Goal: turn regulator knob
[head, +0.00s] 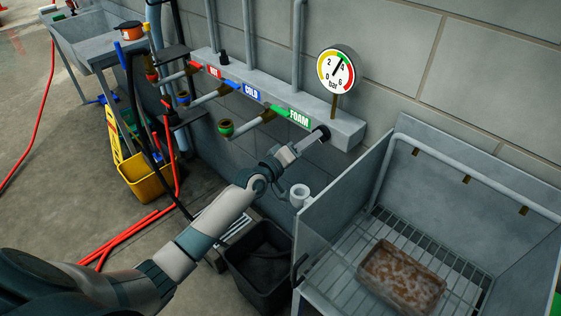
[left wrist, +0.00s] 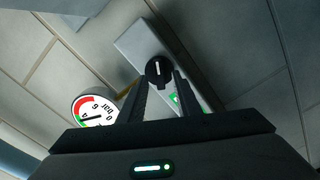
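The regulator knob is a round black knob with a pale mark line, seen in the left wrist view (left wrist: 158,71); in the head view its dark edge (head: 323,131) shows at the right end of the grey pipe manifold (head: 345,130). My left gripper (head: 315,137) is at the knob, its fingers pointing at it. In the left wrist view the two dark fingers (left wrist: 160,80) stand apart, one on each side of the knob. Whether they touch it is not clear. The round pressure gauge (head: 336,71) stands above the manifold, its black needle pointing up and right near 4. My right gripper is not visible.
Red, blue and green valves with HOT, COLD and FOAM labels (head: 299,117) line the manifold to the left. A steel sink (head: 325,215) holding a brown block (head: 402,277) on a grate stands right. A black bin (head: 262,262) and yellow bucket (head: 143,178) stand on the floor.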

